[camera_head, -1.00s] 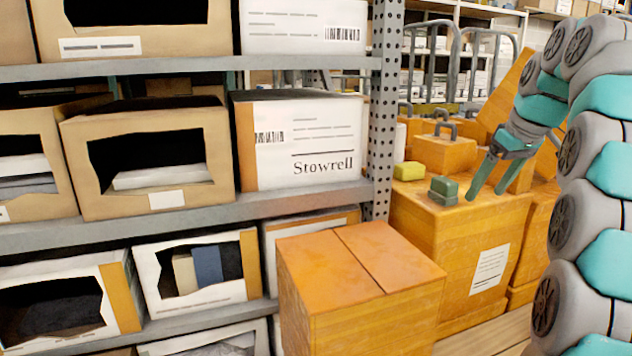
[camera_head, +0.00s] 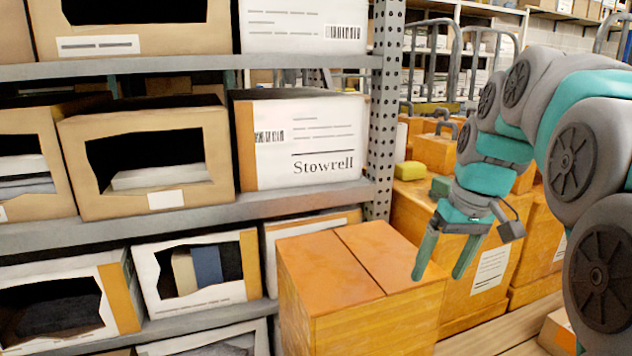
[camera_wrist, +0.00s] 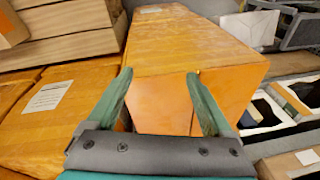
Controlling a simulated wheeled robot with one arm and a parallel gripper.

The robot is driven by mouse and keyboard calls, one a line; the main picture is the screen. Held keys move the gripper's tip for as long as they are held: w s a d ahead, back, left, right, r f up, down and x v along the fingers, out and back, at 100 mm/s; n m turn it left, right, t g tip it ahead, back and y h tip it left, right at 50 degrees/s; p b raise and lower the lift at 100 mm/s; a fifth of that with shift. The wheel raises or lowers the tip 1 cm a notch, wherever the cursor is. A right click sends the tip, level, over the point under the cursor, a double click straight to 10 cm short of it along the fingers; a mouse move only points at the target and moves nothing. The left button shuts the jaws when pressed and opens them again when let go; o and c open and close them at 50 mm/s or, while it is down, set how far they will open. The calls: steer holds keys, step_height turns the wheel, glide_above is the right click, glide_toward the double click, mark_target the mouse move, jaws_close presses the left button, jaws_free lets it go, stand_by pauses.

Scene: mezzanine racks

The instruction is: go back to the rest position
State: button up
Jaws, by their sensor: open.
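My gripper (camera_head: 441,272) is open and empty, with its teal fingers pointing down. In the head view it hangs in front of the right edge of the near orange box (camera_head: 390,315) and the orange box behind it (camera_head: 460,290). In the wrist view, the two fingertips (camera_wrist: 162,75) frame part of an orange box (camera_wrist: 160,105), with nothing between them. I cannot tell the exact gap between the fingers and the boxes.
A grey metal rack (camera_head: 280,205) with open cartons and a white Stowrell box (camera_head: 310,140) fills the left. Wire trolleys (camera_head: 440,60) stand farther back.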

steer(key=s+a+f+m+g, duration=0.1)
steer(key=s+a+f, duration=0.1)
steer(key=s+f, duration=0.7)
steer(key=s+a+f+g+h, duration=0.1)
steer(key=s+a+f+g, duration=0.1)
steer(key=s+f, duration=0.7)
steer(key=s+a, duration=0.1)
steer(key=s, duration=0.7)
steer(key=shift+a+f+m+h, duration=0.2)
steer(key=shift+a+m+h, duration=0.1)
steer(key=shift+a+m, duration=0.1)
steer(key=shift+s, duration=0.1)
